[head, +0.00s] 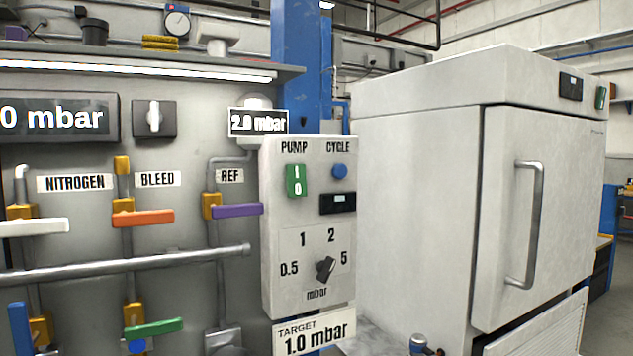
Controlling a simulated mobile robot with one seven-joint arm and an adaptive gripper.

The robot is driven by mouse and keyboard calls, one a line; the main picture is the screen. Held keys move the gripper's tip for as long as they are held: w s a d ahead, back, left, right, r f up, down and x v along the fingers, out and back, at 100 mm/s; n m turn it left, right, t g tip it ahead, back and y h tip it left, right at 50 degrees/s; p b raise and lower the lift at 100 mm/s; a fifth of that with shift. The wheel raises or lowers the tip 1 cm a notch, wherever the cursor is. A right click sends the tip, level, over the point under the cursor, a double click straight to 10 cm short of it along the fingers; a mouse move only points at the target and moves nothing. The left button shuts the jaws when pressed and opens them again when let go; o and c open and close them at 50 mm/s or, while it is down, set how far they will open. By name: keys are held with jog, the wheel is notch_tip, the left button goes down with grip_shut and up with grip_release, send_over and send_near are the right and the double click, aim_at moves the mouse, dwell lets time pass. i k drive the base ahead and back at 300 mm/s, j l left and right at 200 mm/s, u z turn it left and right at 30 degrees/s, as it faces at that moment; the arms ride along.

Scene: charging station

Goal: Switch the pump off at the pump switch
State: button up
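The pump switch (296,181) is a green rocker under the word PUMP, with I at its top and 0 at its bottom. Which half is pressed in is hard to tell. A blue CYCLE button (339,171) is to its right, above a small dark display (338,203). Nothing covers the switch. My gripper is not in view.
Below the switch is a black mbar selector knob (326,269). Valve handles in white, orange (145,217), purple (236,210), green and blue stick out from the panel at left. A large white oven-like cabinet (415,190) stands at right. A pipe (130,263) crosses the panel.

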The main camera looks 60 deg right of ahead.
aim_at(295, 174)
jog(key=z, duration=1.35)
jog(key=j+z, duration=0.2)
jog(key=z, duration=0.2)
jog(key=j+z, duration=0.35)
jog(key=i+l, duration=0.05)
jog(key=l, duration=0.05)
